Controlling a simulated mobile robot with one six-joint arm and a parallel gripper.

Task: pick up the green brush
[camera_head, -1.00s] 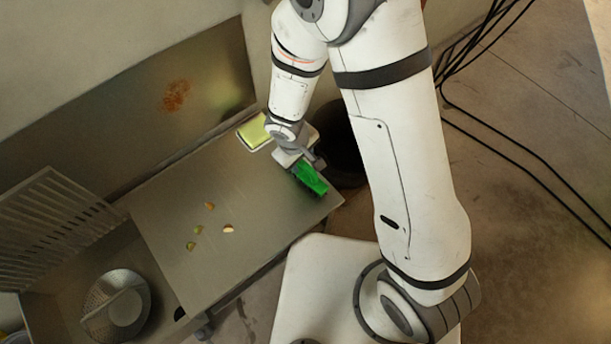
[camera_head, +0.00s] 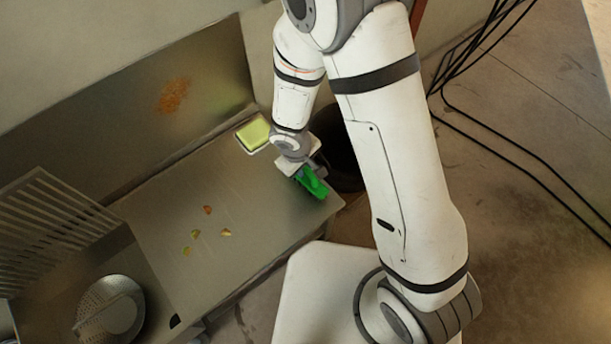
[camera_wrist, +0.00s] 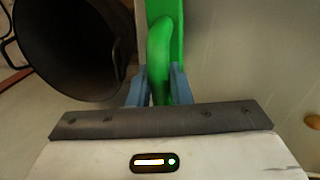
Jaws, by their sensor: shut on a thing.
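The green brush (camera_head: 312,183) is at the right end of the steel counter, under the end of my arm. In the wrist view the brush (camera_wrist: 160,45) shows a rounded green handle and a flatter green part beside it. My gripper (camera_wrist: 158,88) has its blue fingers on both sides of the handle and is shut on it. In the head view my gripper (camera_head: 300,174) partly covers the brush. I cannot tell whether the brush touches the counter.
The steel counter (camera_head: 160,215) holds several small food scraps (camera_head: 196,234). A tray with a yellow-green sponge (camera_head: 253,134) is at the back. A sink with a round strainer (camera_head: 110,308) is at lower left. A dark bin (camera_wrist: 75,45) stands beside the counter's right end.

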